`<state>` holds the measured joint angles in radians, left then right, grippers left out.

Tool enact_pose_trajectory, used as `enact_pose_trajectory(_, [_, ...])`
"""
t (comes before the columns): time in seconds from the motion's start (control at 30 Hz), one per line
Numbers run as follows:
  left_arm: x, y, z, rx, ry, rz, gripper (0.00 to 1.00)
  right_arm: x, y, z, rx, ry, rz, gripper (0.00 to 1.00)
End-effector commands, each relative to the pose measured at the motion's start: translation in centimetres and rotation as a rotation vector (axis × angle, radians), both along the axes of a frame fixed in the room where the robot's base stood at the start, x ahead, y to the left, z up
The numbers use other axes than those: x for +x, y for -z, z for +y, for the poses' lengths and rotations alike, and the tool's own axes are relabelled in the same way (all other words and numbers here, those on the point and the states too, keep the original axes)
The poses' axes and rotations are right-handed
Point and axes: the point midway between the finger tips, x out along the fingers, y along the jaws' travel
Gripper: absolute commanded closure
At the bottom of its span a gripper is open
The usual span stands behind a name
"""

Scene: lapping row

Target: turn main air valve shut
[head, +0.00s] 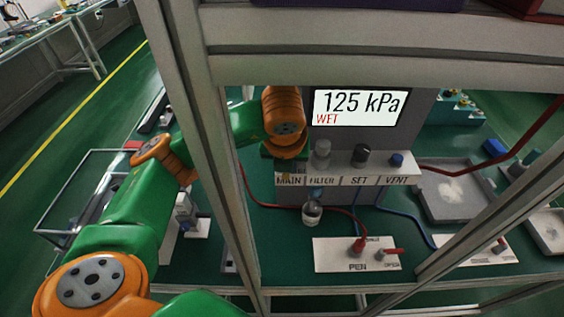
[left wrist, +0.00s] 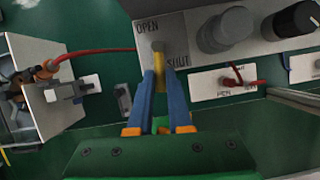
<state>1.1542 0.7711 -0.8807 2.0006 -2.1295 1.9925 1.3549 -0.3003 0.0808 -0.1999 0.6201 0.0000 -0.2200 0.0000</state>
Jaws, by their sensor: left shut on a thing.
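The main air valve's yellow lever (left wrist: 159,62) shows in the left wrist view, on the end of the grey panel block between the words OPEN and SHUT. My left gripper (left wrist: 161,72) has its blue fingers on either side of the lever and is shut on it. The lever points down toward my gripper, beside the word SHUT; whether it is at its stop I cannot tell. In the head view the valve is hidden behind my orange and green left wrist, above the MAIN label (head: 289,181). My right gripper is not in view.
The display (head: 358,107) reads 125 kPa with WET in red. FILTER (head: 321,155), SET (head: 362,154) and VENT (head: 396,159) knobs sit close to the right of the valve. A grey frame post (head: 205,140) stands near my left arm. The PEN plate (head: 330,256) lies below.

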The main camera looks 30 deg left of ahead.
Motion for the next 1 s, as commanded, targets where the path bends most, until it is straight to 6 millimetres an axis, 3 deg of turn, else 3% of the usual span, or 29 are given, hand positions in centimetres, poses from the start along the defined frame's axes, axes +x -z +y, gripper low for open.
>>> enact_pose_trajectory(0.3, [0.37, -0.31, -0.40, -0.002, -0.102, -0.008, 1.00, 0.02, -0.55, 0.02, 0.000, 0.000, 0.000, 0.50])
enact_pose_trajectory(0.83, [0.41, -0.24, -0.43, -0.002, -0.120, -0.008, 1.00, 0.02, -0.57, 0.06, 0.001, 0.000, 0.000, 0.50])
enact_pose_trajectory(0.87, [0.42, -0.24, -0.43, -0.002, -0.120, -0.009, 0.75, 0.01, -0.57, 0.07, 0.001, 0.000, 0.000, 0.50])
enact_pose_trajectory(0.9, [0.41, -0.22, -0.44, -0.002, -0.120, -0.008, 0.64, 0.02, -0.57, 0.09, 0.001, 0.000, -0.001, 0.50])
enact_pose_trajectory(0.93, [0.39, -0.21, -0.43, -0.001, -0.120, -0.006, 0.56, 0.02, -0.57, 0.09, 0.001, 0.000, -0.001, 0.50])
enact_pose_trajectory(1.0, [0.37, -0.16, -0.45, -0.001, -0.119, -0.005, 0.53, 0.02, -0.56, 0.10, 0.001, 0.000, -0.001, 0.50])
